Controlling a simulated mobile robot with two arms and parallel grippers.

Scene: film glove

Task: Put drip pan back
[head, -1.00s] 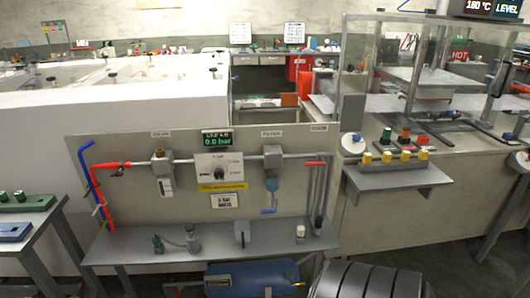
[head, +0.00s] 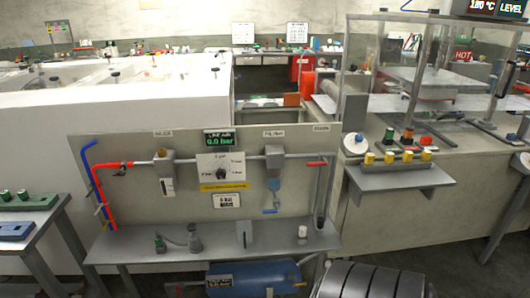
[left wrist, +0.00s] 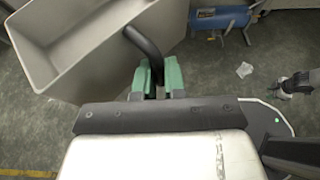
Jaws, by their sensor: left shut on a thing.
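In the left wrist view my left gripper (left wrist: 157,78), with green fingers, is shut on the dark curved handle (left wrist: 144,46) of a grey open-topped pan (left wrist: 68,72), which looks like the drip pan. The pan hangs over the floor at the upper left of that view and is cut off by the top edge. Its visible inside looks empty. Neither gripper nor the pan shows in the head view. A small grey and dark piece (left wrist: 297,84) at the right edge of the wrist view may be my right gripper; its jaws are unclear.
A grey panel bench (head: 125,248) with pipes and valves stands ahead, a blue tank (head: 252,276) under it. The tank also shows in the left wrist view (left wrist: 222,19). A shelf with yellow-topped knobs (head: 400,178) juts out at right. A crumpled white scrap (left wrist: 245,70) lies on the floor.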

